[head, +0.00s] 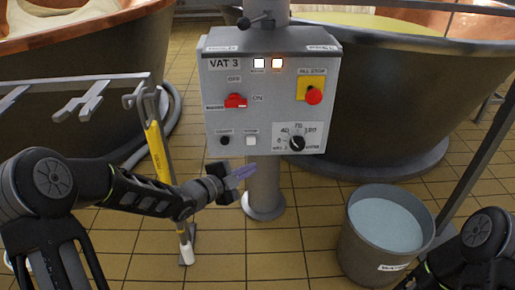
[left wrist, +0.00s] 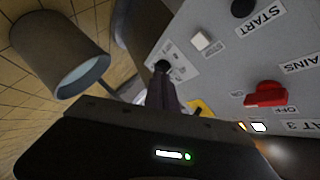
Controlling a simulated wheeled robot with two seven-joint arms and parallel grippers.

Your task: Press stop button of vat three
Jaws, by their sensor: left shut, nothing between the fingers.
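The grey control box marked VAT 3 (head: 218,88) stands on a post in the middle of the head view. Its small white button (head: 250,141), under a label too small to read surely, sits right of a black button (head: 224,140). In the left wrist view the white button (left wrist: 200,40) is unobstructed, near the black button (left wrist: 243,8) labelled START. My left gripper (head: 246,172) is shut and empty, just below the white button in the head view. Its dark fingers (left wrist: 162,92) point towards the panel; I cannot tell the gap. My right gripper is out of view.
The box also carries a red switch (head: 236,101), a red mushroom button (head: 314,96) on yellow and a dial (head: 297,143). A grey bucket (head: 352,240) stands on the floor at right. A yellow-handled tool (head: 157,150) stands left. Copper vats (head: 420,100) flank behind.

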